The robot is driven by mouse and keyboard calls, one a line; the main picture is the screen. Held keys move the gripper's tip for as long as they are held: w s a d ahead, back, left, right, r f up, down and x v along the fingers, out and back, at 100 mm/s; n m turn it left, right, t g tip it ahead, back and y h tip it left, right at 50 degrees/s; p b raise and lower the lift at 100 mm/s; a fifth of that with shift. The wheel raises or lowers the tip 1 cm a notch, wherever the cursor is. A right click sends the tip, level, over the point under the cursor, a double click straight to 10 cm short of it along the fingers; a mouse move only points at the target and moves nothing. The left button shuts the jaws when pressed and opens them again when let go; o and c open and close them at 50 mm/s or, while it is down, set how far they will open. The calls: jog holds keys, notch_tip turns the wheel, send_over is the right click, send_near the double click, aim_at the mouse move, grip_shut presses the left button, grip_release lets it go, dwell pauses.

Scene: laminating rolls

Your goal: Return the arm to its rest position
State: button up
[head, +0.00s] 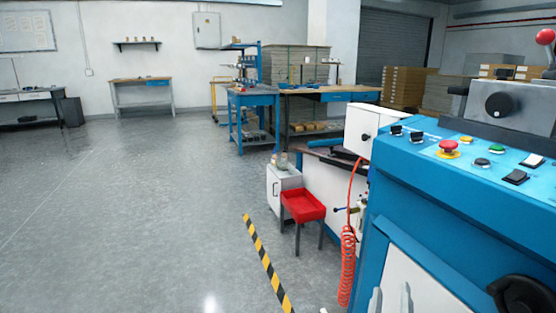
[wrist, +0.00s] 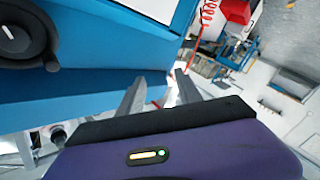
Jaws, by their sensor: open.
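My gripper (wrist: 160,86) shows in the wrist view with its two grey fingers apart and nothing between them. It is beside the blue machine (wrist: 110,35), whose blue side and black round knob (wrist: 18,35) fill the upper left of that view. In the head view the blue machine (head: 450,200) stands at the right. Small pale tips at the bottom of the head view, in front of its white panel, may be my fingers, but I cannot tell for sure. The rest of my arm is hidden.
A red coiled hose (head: 347,265) hangs at the machine's left side. A red bin (head: 302,206) stands left of it. Buttons, including a red emergency stop (head: 448,147), sit on the machine's top panel. Open grey floor (head: 130,220) lies left of the yellow-black strip (head: 266,262).

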jog(key=s+a+f+n+t+y, duration=0.1)
jog(key=s+a+f+y, duration=0.15)
jog(key=s, duration=0.45)
jog(key=s+a+f+y, duration=0.2)
jog(key=s+y, duration=0.1)
jog(key=s, duration=0.3)
jog(key=s+a+f+n+t+y, duration=0.1)
jog(key=s+a+f+y, duration=0.15)
jog(key=s, duration=0.45)
jog(key=s+d+f+m+g, duration=0.1)
jog(key=s+d+m+g, duration=0.1)
jog(key=s, duration=0.8)
jog(key=s+d+m+g, duration=0.1)
jog(key=s+d+m, duration=0.15)
jog(key=s, duration=0.75)
notch_tip(320, 180, up, 27)
jog(key=p, duration=2.7)
jog(key=shift+w+r+n+h, duration=0.15)
jog(key=shift+n+h, duration=0.15)
jog(key=shift+n, duration=0.05)
